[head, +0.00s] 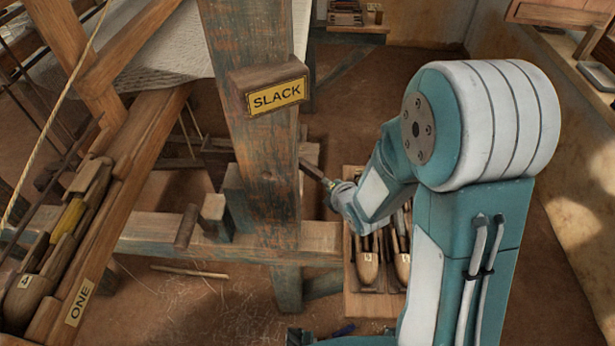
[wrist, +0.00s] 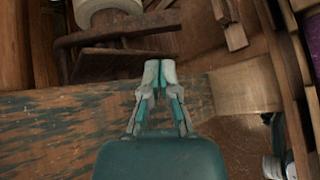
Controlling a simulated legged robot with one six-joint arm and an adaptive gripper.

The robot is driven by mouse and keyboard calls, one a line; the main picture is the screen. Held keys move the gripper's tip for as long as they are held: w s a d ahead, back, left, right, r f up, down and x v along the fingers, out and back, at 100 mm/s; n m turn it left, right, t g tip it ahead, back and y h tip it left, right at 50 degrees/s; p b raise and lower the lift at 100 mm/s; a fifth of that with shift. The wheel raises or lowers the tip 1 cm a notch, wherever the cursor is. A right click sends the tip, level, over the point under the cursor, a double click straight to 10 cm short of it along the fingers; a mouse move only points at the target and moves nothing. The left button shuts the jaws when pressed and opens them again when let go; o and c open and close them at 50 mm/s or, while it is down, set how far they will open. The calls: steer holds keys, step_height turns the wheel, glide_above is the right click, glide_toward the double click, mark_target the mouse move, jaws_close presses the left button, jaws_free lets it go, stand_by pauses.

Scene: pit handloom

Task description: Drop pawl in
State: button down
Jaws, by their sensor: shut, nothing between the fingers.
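In the wrist view my gripper (wrist: 160,72) is shut, its fingertips close together with nothing between them. A dark, slightly bent wooden bar (wrist: 118,32), which may be the pawl, lies just beyond the fingertips, beside a pale roll (wrist: 105,8). A dark flat wooden piece (wrist: 105,62) sits just under it. I cannot tell whether the fingertips touch either piece. In the head view my gripper (head: 329,184) is low, just right of the weathered post with the SLACK sign (head: 277,97). A dark stick (head: 311,170) shows beside it; the post hides what lies behind.
A weathered beam (wrist: 60,120) runs under my gripper in the wrist view. In the head view, shuttles (head: 368,265) lie in a wooden tray (head: 370,305) below my arm. A rack marked ONE (head: 80,302) slopes at the left.

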steer(key=w+a+f+n+y, duration=0.1)
steer(key=w+a+f+n, duration=0.1)
steer(key=w+a+f, duration=0.4)
steer(key=shift+w+f+n, duration=0.3)
steer(key=shift+w+f, duration=0.3)
steer(key=shift+w, duration=0.1)
steer(key=d+r, duration=0.3)
steer(key=r, duration=0.3)
steer(key=shift+d+r+n+h, duration=0.3)
steer(key=shift+d+r+h, duration=0.1)
steer(key=shift+s, duration=0.1)
